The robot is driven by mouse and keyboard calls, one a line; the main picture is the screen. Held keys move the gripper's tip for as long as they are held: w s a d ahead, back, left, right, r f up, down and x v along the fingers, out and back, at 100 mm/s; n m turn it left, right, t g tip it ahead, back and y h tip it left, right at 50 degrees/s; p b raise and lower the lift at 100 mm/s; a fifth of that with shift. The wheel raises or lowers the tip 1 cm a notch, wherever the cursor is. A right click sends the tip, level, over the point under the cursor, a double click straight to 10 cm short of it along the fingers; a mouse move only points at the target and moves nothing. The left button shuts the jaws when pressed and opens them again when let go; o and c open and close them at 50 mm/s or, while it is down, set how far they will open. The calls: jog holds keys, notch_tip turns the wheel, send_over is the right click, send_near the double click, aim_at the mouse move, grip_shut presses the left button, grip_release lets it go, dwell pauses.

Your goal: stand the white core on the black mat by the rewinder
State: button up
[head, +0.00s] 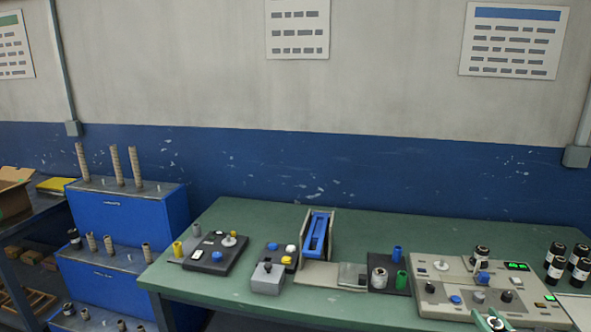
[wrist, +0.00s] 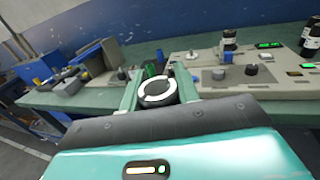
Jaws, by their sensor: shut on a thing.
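My gripper (head: 493,322) is low at the bottom right of the head view, in front of the rewinder (head: 431,266). In the wrist view my gripper (wrist: 158,90) is shut on a round piece (wrist: 146,99) with a pale white ring-shaped end and a dark middle. Its lower part is hidden, so I cannot tell if it is the bare white core. The black mat (head: 381,260) lies just left of the rewinder. A blue core (head: 397,253), a green core (head: 401,280) and a whitish-grey cylinder (head: 379,279) stand on it.
A blue-topped stand (head: 317,233) and dark button boxes (head: 215,252) are left of the mat. The bench (head: 210,290) is clear along its front left.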

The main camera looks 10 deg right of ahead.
jog(key=w+a+f+y, duration=0.1)
jog(key=w+a+f, duration=0.45)
jog(key=a, duration=0.25)
jog(key=w+a+f+y, duration=0.1)
jog(key=w+a+f, duration=0.3)
jog(key=a+f, duration=0.35)
jog(key=w+a+f, duration=0.1)
jog(key=a+f, duration=0.3)
jog(key=a, duration=0.5)
jog(key=w+a+f+h, duration=0.1)
jog(key=a+f, duration=0.3)
jog(key=a, duration=0.5)
jog(key=shift+a+f+n, duration=0.2)
jog(key=shift+a+n, duration=0.1)
jog(key=shift+a, duration=0.1)
jog(key=shift+a, duration=0.1)
